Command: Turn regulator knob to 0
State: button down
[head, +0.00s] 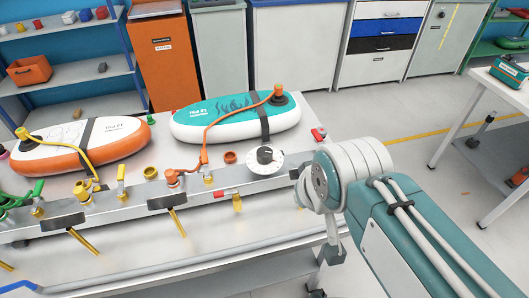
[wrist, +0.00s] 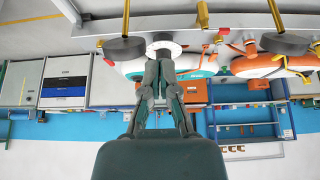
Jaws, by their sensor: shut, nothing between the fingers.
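The regulator knob (head: 265,154) is a round white dial with a black centre, at the right end of the grey manifold rail (head: 110,203). Its markings are too small to read. In the upside-down wrist view, the white dial (wrist: 174,47) shows just beyond my fingertips, partly hidden by them. My gripper (wrist: 158,62) is shut and empty, its fingers together and pointing at the dial. I cannot tell whether they touch it. In the head view my arm comes from the right, its wrist beside the knob, and the fingers are mostly hidden.
An orange-and-white board (head: 80,142) and a teal-and-white board (head: 236,118) lie behind the rail. Orange (head: 206,140) and yellow (head: 65,150) hoses link them to valves along it. A red block (head: 319,134) sits at the table's right edge.

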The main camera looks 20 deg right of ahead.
jog(key=c, duration=0.7)
grip_release()
jog(key=shift+w+r, duration=0.1)
jog(key=o, duration=0.7)
jog(key=shift+w+r+m+g, duration=0.15)
jog(key=shift+w+r+m, duration=0.1)
jog(key=shift+w+m, duration=0.35)
jog(key=shift+w+r+m+g, duration=0.15)
jog(key=shift+w+r+m, duration=0.2)
jog(key=shift+w, duration=0.3)
jog(key=shift+c, duration=0.2)
jog(key=m+g, duration=0.5)
jog(key=m, duration=1.1)
send_over(263, 151)
notch_tip(263, 151, down, 5)
jog(key=shift+r, duration=0.1)
notch_tip(263, 151, down, 10)
jog(key=shift+f, duration=0.2)
